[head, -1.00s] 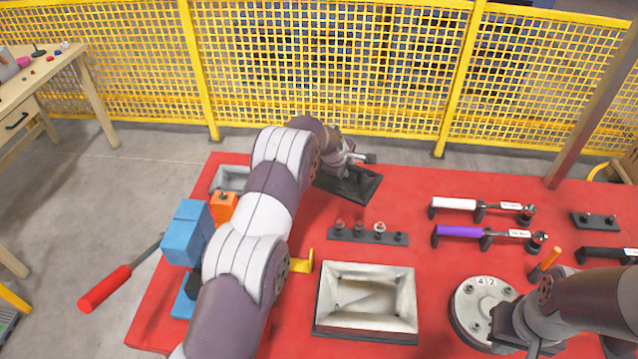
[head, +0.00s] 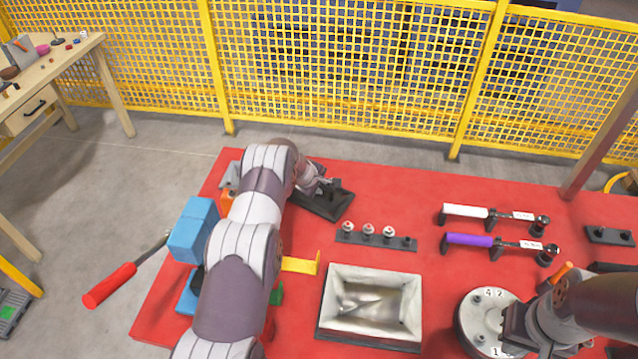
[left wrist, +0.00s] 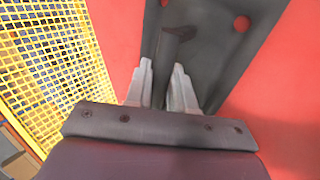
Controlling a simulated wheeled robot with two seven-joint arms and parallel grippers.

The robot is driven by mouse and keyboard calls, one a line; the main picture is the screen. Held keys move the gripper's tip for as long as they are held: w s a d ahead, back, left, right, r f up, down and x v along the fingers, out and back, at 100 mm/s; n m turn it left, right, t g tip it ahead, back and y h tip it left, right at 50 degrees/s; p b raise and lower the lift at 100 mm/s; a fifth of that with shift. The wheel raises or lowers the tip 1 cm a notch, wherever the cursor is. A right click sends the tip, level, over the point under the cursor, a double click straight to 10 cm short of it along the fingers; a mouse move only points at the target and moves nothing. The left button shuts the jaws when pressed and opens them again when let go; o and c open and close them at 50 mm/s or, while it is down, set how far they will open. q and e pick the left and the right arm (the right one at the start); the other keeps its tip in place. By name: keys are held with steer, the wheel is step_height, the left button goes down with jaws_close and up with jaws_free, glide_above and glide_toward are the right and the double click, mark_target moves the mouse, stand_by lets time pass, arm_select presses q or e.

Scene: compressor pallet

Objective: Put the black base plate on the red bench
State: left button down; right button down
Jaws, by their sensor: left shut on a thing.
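The black base plate (head: 322,207) is at the far left part of the red bench (head: 400,190), near its back edge. In the left wrist view the plate (left wrist: 215,60) fills the upper middle, with red showing through its holes. My left gripper (head: 327,187) is over the plate and shut on it, and its two fingers show in the left wrist view (left wrist: 163,75). I cannot tell whether the plate touches the bench or hangs just above it. My right gripper (head: 512,335) is beside the round grey disc (head: 488,318); its fingers are not clear.
A metal tray (head: 372,300), a row of fittings (head: 375,240) and torque tools with white (head: 466,211) and purple (head: 470,239) handles stand on the bench. Blue blocks (head: 193,229) are at the left edge. A yellow fence (head: 330,70) stands behind. Red space lies right of the plate.

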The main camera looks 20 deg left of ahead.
arm_select(q)
steer(key=shift+w, duration=0.1)
steer(key=c, duration=1.4)
jaws_free()
steer(key=shift+f, duration=0.2)
steer(key=o, duration=0.4)
steer(key=shift+o, duration=0.2)
steer(key=shift+r, duration=0.1)
